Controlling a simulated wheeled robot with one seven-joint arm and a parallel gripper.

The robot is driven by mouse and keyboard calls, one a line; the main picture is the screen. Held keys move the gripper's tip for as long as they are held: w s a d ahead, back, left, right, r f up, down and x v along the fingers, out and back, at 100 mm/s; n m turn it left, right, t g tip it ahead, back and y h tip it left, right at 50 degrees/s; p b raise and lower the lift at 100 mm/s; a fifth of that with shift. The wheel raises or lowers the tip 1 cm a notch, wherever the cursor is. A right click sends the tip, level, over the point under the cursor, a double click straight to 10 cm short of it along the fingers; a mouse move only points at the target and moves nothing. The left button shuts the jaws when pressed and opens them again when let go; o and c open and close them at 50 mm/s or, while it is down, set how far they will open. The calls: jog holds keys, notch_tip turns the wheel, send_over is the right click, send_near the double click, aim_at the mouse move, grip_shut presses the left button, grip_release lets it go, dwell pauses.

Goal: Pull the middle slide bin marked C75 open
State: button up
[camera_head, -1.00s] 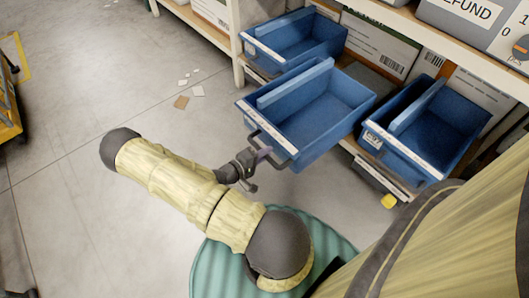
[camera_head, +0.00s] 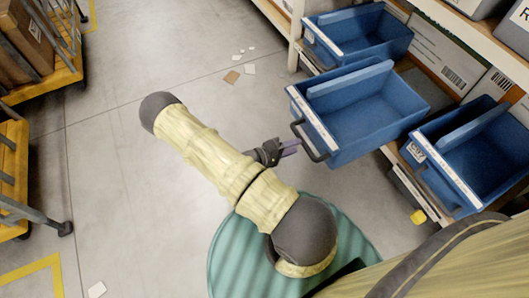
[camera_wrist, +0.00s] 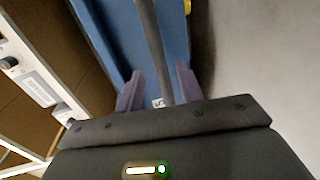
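The middle blue slide bin (camera_head: 368,118) stands pulled well out past its neighbours on the rack. It looks empty, with a white strip along its front rim and a dark bar handle (camera_head: 311,141) on its front. I cannot read its marking. My gripper (camera_head: 296,146) is just in front of the handle. In the wrist view my gripper (camera_wrist: 159,88) is open, with a purple finger on each side of the dark handle (camera_wrist: 152,45) and a gap on both sides. The blue bin front (camera_wrist: 112,35) shows behind the handle.
Another blue bin (camera_head: 362,45) sits behind to the left, and a third (camera_head: 475,165) sits to the right. A yellow cart (camera_head: 45,85) with a box stands at the far left. The grey floor (camera_head: 140,220) left of my arm is clear apart from small scraps.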

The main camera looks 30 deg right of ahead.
jog(key=s+p+v, duration=0.1)
jog(key=p+v, duration=0.2)
jog(key=v, duration=0.9)
jog(key=shift+w, duration=0.4)
jog(key=shift+w+a, duration=0.1)
jog(key=shift+a, duration=0.05)
